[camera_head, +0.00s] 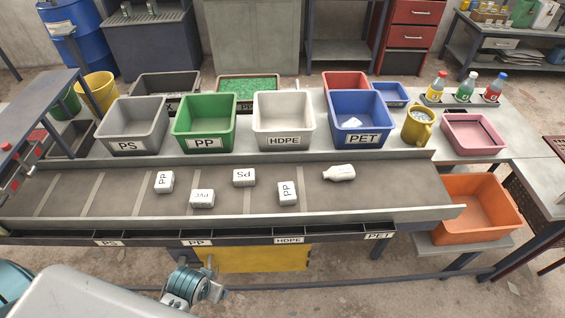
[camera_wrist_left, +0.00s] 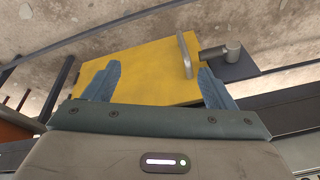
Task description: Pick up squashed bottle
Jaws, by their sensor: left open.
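A white bottle (camera_head: 340,172) lies on its side on the grey conveyor belt (camera_head: 110,190), toward its right end; how flattened it is I cannot tell. It does not show in the left wrist view. My left gripper (camera_wrist_left: 158,74) is open, its two blue fingers spread and nothing between them. The wrist view shows a yellow panel (camera_wrist_left: 145,85) beyond the fingers, with floor behind. In the head view my left arm is at the bottom left, in front of the conveyor and well apart from the bottle. My right gripper is not in view.
Several white labelled blocks lie left of the bottle, the nearest marked PP (camera_head: 288,193). Behind the belt stand PS (camera_head: 135,129), PP (camera_head: 205,127), HDPE (camera_head: 284,124) and PET (camera_head: 363,120) bins. A raised rail (camera_head: 330,217) edges the front. An orange crate (camera_head: 477,210) stands right.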

